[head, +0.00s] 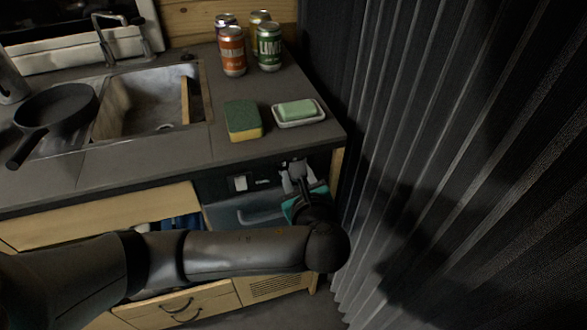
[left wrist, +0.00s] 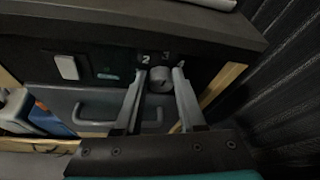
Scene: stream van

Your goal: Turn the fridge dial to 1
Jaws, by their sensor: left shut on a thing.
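The fridge dial (left wrist: 159,82) is a grey round knob on the dark panel under the counter edge. The numbers 2, 3 and 4 show around its top; I cannot tell which one it points to. My left gripper (left wrist: 161,75) has one finger on each side of the dial and is shut on it. In the head view my left gripper (head: 296,166) is at the panel's right end, hiding the dial. The dark fridge front (head: 226,215) with its handle (left wrist: 103,112) lies below the panel. My right gripper is in neither view.
A pale switch (left wrist: 66,67) is left of the dial. The counter (head: 178,151) overhangs the panel, bearing a sponge (head: 243,121), a soap dish (head: 319,117), several cans (head: 233,52) and a pan (head: 55,108). A dark pleated curtain (head: 420,130) hangs close on the right.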

